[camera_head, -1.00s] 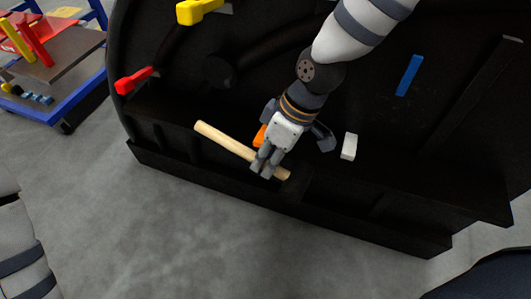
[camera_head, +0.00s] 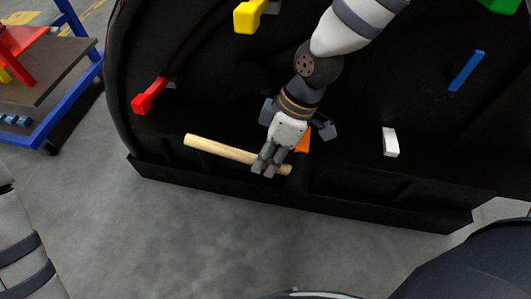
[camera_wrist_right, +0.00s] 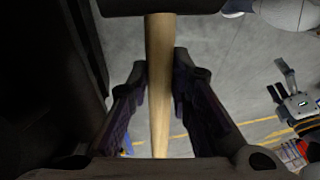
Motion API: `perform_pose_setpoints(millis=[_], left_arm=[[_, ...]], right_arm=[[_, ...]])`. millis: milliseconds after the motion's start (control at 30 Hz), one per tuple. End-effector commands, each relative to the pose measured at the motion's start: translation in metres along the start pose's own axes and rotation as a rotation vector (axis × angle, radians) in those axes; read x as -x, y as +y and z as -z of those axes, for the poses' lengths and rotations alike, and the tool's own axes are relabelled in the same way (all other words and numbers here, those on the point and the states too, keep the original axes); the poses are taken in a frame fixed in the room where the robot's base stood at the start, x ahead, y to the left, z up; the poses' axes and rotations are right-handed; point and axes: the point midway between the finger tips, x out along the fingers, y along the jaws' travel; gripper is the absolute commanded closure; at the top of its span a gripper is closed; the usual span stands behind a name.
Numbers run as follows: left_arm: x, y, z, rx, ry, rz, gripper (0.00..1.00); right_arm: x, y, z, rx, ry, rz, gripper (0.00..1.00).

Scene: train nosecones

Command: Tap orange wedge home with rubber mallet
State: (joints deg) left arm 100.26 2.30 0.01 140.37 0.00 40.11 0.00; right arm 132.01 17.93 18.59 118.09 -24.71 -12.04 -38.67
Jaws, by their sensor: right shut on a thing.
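My right gripper (camera_head: 266,170) is shut on the light wooden handle (camera_head: 222,150) of the mallet, near the handle's right end in the head view. In the right wrist view the handle (camera_wrist_right: 160,60) runs between the fingers, with the dark mallet head (camera_wrist_right: 160,6) across the top edge. In the head view the dark head blends into the black nosecone. The orange wedge (camera_head: 303,142) sits in the nosecone just right of my right gripper, which partly hides it. Contact between mallet and wedge cannot be told. My left gripper (camera_wrist_right: 276,78) appears open and empty in the right wrist view.
The black nosecone (camera_head: 400,195) fills the upper middle. It carries a red wedge (camera_head: 149,95), yellow wedge (camera_head: 249,16), blue wedge (camera_head: 466,70), white wedge (camera_head: 390,141) and green piece (camera_head: 502,5). A blue-framed cart (camera_head: 45,110) stands left. Bare floor lies in front.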

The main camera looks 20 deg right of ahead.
Motion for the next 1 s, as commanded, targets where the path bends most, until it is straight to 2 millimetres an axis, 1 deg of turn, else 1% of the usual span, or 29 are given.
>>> perform_pose_setpoints(millis=[233,367,500,733,800,1000], left_arm=[[0.003,0.0,0.002,0.0,0.01,-0.001,0.0],[-0.004,0.0,-0.004,0.0,-0.017,0.001,0.0],[-0.014,-0.001,-0.012,0.0,-0.05,0.002,0.0],[-0.028,-0.001,-0.023,0.001,-0.096,0.004,0.0],[-0.031,-0.001,-0.025,0.001,-0.107,0.004,0.0],[-0.036,-0.002,-0.029,0.001,-0.124,0.005,0.0]], right_arm=[[0.002,0.0,0.001,0.001,0.001,-0.004,1.0],[-0.012,0.005,-0.004,-0.003,-0.004,0.005,1.0],[-0.029,0.014,-0.01,-0.006,-0.006,0.009,1.0],[-0.053,0.028,-0.018,-0.004,-0.006,0.008,1.0],[-0.058,0.033,-0.019,-0.003,-0.004,0.005,1.0],[-0.059,0.046,-0.02,-0.003,-0.001,0.001,1.0]])
